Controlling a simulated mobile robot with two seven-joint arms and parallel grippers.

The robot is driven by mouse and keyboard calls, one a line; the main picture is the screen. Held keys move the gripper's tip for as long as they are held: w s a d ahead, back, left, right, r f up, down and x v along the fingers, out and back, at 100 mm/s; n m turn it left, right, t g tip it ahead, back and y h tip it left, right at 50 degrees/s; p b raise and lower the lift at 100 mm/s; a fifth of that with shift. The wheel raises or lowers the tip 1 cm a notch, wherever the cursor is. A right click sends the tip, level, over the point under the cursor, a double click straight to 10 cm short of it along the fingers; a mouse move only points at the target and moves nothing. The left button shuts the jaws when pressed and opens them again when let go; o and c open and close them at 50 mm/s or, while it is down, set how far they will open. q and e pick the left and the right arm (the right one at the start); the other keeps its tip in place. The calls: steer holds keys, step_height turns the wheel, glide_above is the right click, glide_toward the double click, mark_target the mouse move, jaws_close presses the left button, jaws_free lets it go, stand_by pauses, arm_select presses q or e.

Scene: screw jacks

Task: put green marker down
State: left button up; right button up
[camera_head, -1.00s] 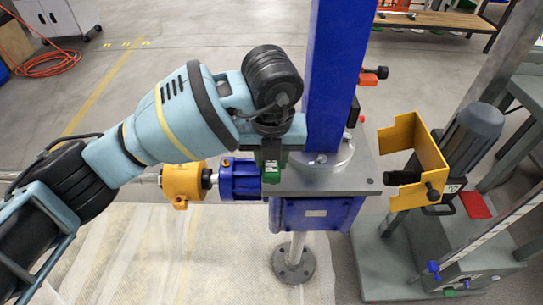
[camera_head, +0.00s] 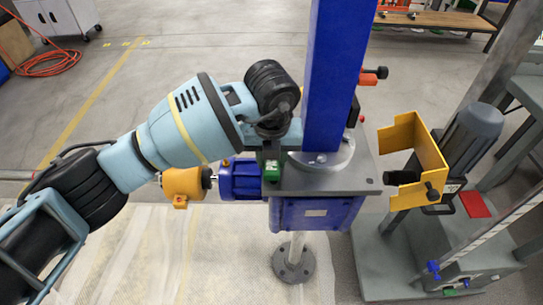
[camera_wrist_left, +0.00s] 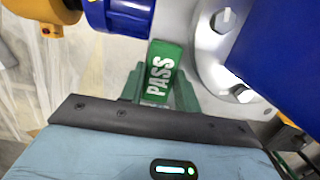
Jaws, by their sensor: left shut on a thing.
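The green marker, lettered PASS, shows in the left wrist view (camera_wrist_left: 162,72) between the dark green fingers of my left gripper (camera_wrist_left: 160,88). In the head view the marker (camera_head: 271,171) is a small green piece at the fingertips of my left gripper (camera_head: 271,163), at the left edge of the grey jack plate (camera_head: 330,181). The gripper is shut on the marker. I cannot tell whether the marker touches the plate. My right gripper is not in view.
The blue column (camera_head: 335,80) rises close to the right of my left gripper. A blue coupling (camera_head: 238,182) and a yellow-orange housing (camera_head: 184,183) lie just left of the plate. A yellow bracket (camera_head: 412,160) and a grey motor (camera_head: 474,130) stand at the right.

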mark_target(272, 167)
arm_select(q)
steer(key=shift+f, duration=0.1)
steer(key=o, duration=0.5)
steer(key=shift+f, duration=0.1)
steer(key=o, duration=0.5)
steer(key=shift+s+r, duration=0.25)
steer(key=shift+r, duration=1.8)
steer(key=shift+s+r, duration=0.3)
steer(key=shift+r, duration=1.8)
steer(key=shift+s+r, duration=0.25)
steer(key=shift+r, duration=1.8)
steer(key=shift+f, duration=0.1)
